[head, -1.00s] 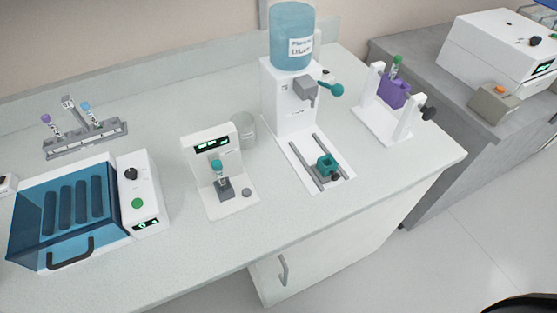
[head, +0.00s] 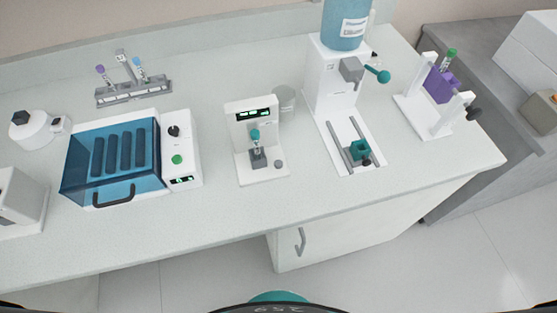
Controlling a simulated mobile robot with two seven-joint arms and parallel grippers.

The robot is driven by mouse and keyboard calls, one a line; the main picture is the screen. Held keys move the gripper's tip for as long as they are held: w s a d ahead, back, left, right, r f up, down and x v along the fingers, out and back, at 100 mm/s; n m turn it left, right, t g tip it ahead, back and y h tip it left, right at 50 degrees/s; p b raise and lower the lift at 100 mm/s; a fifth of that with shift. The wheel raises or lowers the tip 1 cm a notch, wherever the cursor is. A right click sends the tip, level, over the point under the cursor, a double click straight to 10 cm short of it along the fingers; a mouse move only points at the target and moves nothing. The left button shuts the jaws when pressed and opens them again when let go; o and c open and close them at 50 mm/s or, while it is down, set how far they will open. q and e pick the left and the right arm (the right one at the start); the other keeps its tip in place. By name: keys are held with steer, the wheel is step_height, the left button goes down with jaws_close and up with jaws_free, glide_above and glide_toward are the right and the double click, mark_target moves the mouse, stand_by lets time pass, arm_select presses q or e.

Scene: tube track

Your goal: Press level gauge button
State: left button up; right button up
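The level gauge appears to be the small white device (head: 242,117) with a dark, green-lit display, standing mid-bench in the head view. A tube with a teal cap (head: 255,135) stands upright in its grey holder (head: 258,158). A round grey button (head: 278,163) sits on the right front of its base. Nothing covers the button. Neither of my grippers is in view.
Left is a blue-lidded machine (head: 111,160) with a green button (head: 177,159). Behind is a tube rack (head: 133,93). Right are a dispenser (head: 330,85) and a stand with a purple holder (head: 440,86). The bench front (head: 230,205) is clear.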

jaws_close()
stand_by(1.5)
